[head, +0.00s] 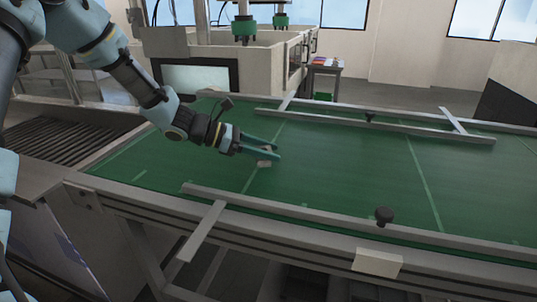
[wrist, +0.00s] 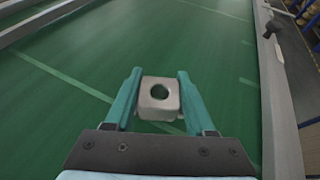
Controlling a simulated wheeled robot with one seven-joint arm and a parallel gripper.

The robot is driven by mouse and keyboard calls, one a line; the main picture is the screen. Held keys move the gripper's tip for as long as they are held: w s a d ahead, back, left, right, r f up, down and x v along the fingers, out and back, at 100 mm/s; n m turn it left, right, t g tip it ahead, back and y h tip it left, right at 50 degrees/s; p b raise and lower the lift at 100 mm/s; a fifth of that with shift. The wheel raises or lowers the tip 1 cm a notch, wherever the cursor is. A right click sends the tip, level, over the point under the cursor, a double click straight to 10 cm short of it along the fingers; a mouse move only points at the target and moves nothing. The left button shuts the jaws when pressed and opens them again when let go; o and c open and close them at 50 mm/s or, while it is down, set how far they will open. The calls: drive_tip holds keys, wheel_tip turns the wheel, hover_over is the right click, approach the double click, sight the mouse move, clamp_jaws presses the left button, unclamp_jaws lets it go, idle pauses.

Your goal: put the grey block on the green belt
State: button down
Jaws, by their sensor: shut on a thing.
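The grey block (wrist: 158,98) is a small squarish piece with a round dark hole in its top. It sits between the two teal fingers of my gripper (wrist: 160,97) in the wrist view. In the head view, my gripper (head: 278,151) is low over the green belt (head: 345,165), and the block (head: 264,162) shows at the fingers, partly hidden by them. The gripper is shut on the block. The block is at or just above the belt surface; I cannot tell whether it touches.
Metal guide rails (head: 300,212) run along the near side of the belt, with a dark knob (head: 384,215). Another rail (head: 375,125) runs along the far side. A slatted roller section (head: 70,137) lies at the left. The belt to the right is clear.

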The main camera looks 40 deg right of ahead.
drive_tip(key=shift+f, duration=1.05)
drive_tip(key=shift+f, duration=0.15)
drive_tip(key=shift+c, duration=1.2)
unclamp_jaws()
drive_tip(key=b+v, duration=0.2)
drive_tip(key=v, duration=1)
drive_tip(key=shift+r, duration=0.25)
